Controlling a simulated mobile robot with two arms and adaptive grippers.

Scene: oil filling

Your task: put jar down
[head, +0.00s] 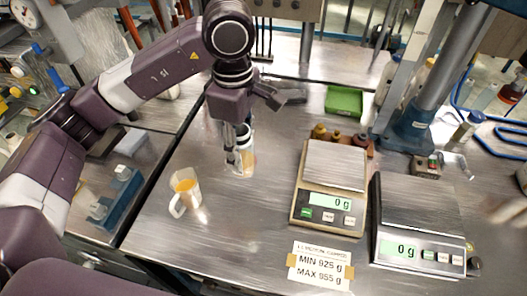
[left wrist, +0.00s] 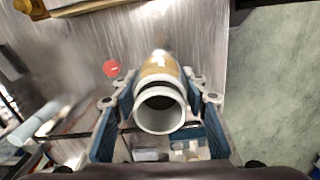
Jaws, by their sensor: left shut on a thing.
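The jar (head: 248,160) is clear with amber contents and a pale rim. It stands roughly upright between the fingers of my left gripper (head: 237,152), over the left middle of the metal table. In the left wrist view the jar (left wrist: 161,108) shows its round white rim and amber body between the blue-framed fingers of my left gripper (left wrist: 160,118). The gripper is shut on it. I cannot tell whether the jar's base touches the table. My right gripper is not in view.
Two scales (head: 330,185) (head: 415,225) reading 0 g stand to the right, with a MIN/MAX label (head: 320,268) in front. A green tray (head: 344,101) is behind. Bare table lies between beaker and scales.

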